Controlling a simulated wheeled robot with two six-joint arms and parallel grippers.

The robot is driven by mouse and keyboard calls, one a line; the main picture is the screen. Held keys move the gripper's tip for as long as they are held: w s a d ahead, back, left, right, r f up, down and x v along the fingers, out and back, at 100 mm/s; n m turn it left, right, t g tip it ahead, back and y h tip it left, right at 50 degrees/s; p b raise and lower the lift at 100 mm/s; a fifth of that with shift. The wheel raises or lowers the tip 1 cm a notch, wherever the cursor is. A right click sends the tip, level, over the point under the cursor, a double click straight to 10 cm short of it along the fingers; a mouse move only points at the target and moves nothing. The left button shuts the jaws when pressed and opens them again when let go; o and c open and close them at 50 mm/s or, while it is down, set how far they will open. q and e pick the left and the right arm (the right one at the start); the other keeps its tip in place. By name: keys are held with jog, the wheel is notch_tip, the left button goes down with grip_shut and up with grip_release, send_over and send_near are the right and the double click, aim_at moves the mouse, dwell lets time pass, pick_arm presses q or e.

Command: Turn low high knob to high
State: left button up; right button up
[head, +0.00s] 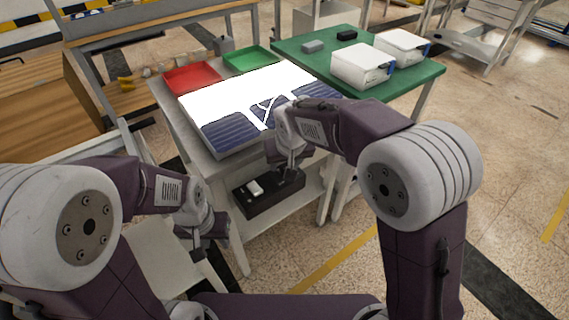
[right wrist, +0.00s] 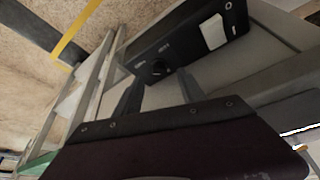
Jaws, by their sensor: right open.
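A black control box (head: 285,193) sits on the lower shelf of the grey workbench. In the right wrist view, the box (right wrist: 190,38) fills the top, with a small dark round knob (right wrist: 157,69) near its left end. Small white labels sit beside the knob, too small to read surely; its pointer direction is unclear. My right gripper (head: 288,168) is over the box; in its wrist view its open fingers (right wrist: 160,76) stand either side of the knob, with no clear contact. My left gripper (head: 214,240) hangs left of the bench, its jaws unclear.
A white rocker switch (right wrist: 212,32) is at the box's other end. Above, the bench top holds a white and blue panel (head: 225,125), a red tray (head: 190,79) and a green tray (head: 250,60). A green table (head: 410,80) with white boxes stands at right.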

pick_arm(q)
notch_tip(320, 180, up, 2)
jog(key=shift+r+p, duration=0.15)
jog(key=shift+p, duration=0.6)
pick_arm(e)
jog(key=v, duration=0.6)
jog(key=shift+d+f, duration=0.1)
jog(key=s+d+f+m+g+h, duration=0.1)
jog(key=s+d+f+m, duration=0.1)
jog(key=d, duration=0.5)
jog(key=s+d+f+m, duration=0.2)
jog(key=d, duration=0.5)
jog(key=s+d+f+n+g, duration=0.1)
jog(key=s+d+f, duration=0.1)
jog(key=s+f, duration=0.3)
jog(key=s+d+f+g, duration=0.1)
jog(key=s+f, duration=0.1)
jog(key=s, duration=0.6)
pick_arm(q)
notch_tip(320, 180, up, 24)
jog(key=p, duration=2.3)
jog(key=shift+p, duration=0.35)
pick_arm(e)
notch_tip(320, 180, up, 23)
jog(key=shift+w, duration=0.3)
